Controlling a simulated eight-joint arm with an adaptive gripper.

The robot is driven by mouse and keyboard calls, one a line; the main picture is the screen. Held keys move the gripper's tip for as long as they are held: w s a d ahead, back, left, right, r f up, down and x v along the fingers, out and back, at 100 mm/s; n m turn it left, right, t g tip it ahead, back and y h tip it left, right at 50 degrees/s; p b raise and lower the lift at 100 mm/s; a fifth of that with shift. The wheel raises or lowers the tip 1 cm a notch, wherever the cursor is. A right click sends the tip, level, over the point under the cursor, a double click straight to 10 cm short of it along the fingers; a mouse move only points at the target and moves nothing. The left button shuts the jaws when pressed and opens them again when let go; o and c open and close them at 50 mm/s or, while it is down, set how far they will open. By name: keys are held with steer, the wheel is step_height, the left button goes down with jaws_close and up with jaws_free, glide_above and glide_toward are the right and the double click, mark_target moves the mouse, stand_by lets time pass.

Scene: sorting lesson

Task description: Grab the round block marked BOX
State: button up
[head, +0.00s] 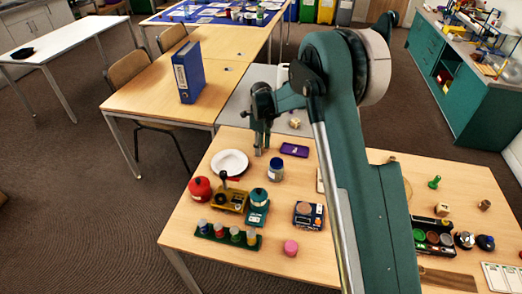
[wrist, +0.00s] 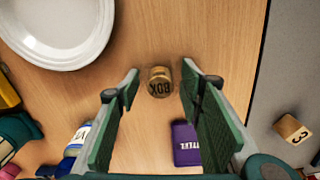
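The round block marked BOX (wrist: 160,82) is a small wooden cylinder with dark letters. In the wrist view it sits on the wooden table between the tips of my gripper (wrist: 160,75). My gripper is open, with one green-padded finger on each side of the block and a gap showing on both sides. In the head view my gripper (head: 262,142) points down over the far edge of the near table. I cannot make out the BOX block in the head view.
A white plate (wrist: 60,32) lies left of the block. A purple box (wrist: 186,143) and a jar (wrist: 78,138) are close by. A block marked 3 (wrist: 292,129) stands on the grey surface to the right. A blue binder (head: 188,72) stands on the table beyond.

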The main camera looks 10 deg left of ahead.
stand_by(0.5)
steer(key=c, duration=0.8)
steer(key=shift+c, duration=0.2)
steer(key=shift+r+p, duration=1.1)
steer(key=shift+r, duration=3.9)
